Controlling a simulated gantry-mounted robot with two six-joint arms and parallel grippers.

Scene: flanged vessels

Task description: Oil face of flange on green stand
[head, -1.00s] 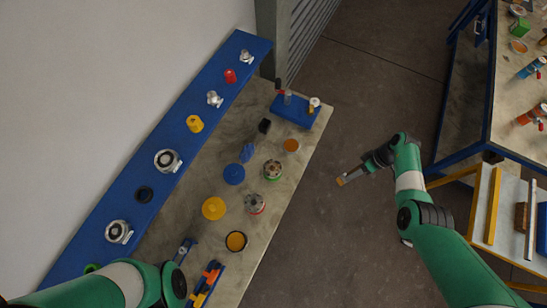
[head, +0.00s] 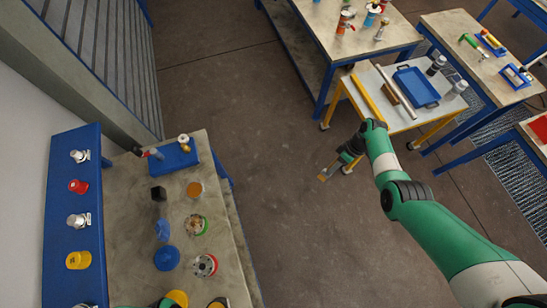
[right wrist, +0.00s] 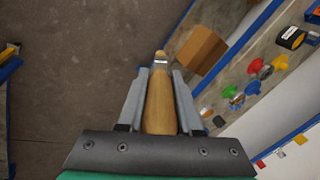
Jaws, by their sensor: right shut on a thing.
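The flange on the green stand (head: 196,224) sits on the stone-topped bench at the left of the head view, its face up and a green rim showing. A similar flange with red at its rim (head: 204,265) stands just below it. My right gripper (head: 340,163) is shut on a wooden-handled brush (head: 323,176), held over open floor, well right of the bench. In the right wrist view the brush handle (right wrist: 160,102) lies between the fingers and a metal ferrule shows beyond.
The bench carries an orange-topped cup (head: 194,188), a blue round part (head: 166,258) and a blue holder (head: 174,156). A blue shelf (head: 58,210) runs along its left. A cart (head: 385,105) with a blue tray (head: 416,87) stands behind my right arm. Floor between is clear.

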